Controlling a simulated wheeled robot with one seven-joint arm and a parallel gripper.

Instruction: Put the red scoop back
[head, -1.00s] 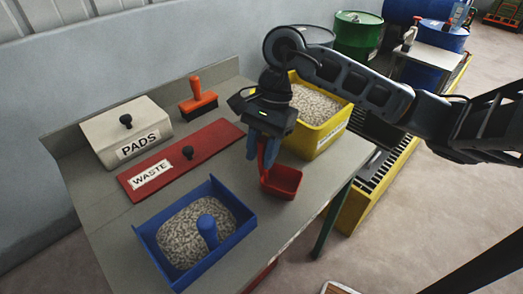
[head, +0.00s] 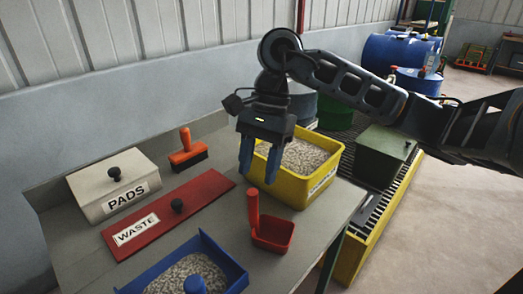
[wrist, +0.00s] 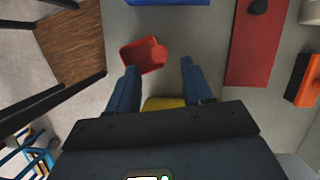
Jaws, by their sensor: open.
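The red scoop (head: 272,234) rests on the grey table near its right edge, handle pointing up. It also shows in the wrist view (wrist: 143,57), beyond my fingertips. My gripper (head: 259,172) is open and empty, raised above and behind the scoop in the head view, apart from it. Its two blue fingers also show in the wrist view (wrist: 160,70). The yellow bin (head: 296,192) of pale granules stands just behind and right of the gripper.
A white PADS box (head: 112,186), a red WASTE lid (head: 165,215) with a black knob and an orange brush (head: 187,152) occupy the table's left and back. A green box (head: 381,156) stands on the yellow-edged grating to the right. Bare tabletop lies around the scoop.

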